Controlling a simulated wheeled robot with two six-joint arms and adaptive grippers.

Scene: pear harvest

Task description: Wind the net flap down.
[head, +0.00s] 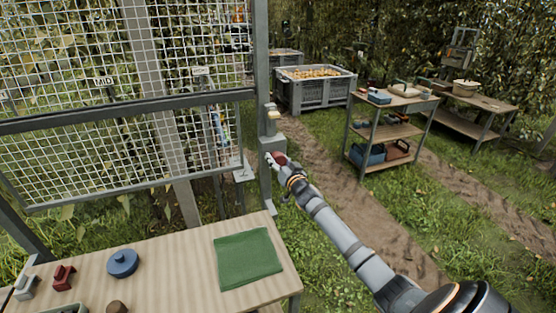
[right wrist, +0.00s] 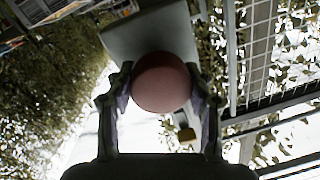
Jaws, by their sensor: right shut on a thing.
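The net flap (head: 110,155) is a white mesh panel in a grey frame at the upper left of the head view. Its lower edge hangs above the wooden table, with grass showing beneath. My right gripper (head: 275,162) is at the grey post on the flap's right side. It is shut on a round dull red knob (right wrist: 163,82), which sits between the two fingers in the right wrist view, in front of a grey plate (right wrist: 150,32). The crank behind the knob is mostly hidden. My left gripper is not in view.
A wooden table (head: 190,258) in front holds a green cloth (head: 248,258), a blue round object (head: 123,263) and a red object (head: 63,277). A shelf cart (head: 392,130) and a grey crate (head: 315,92) stand behind on the right. Grass and a dirt path lie between.

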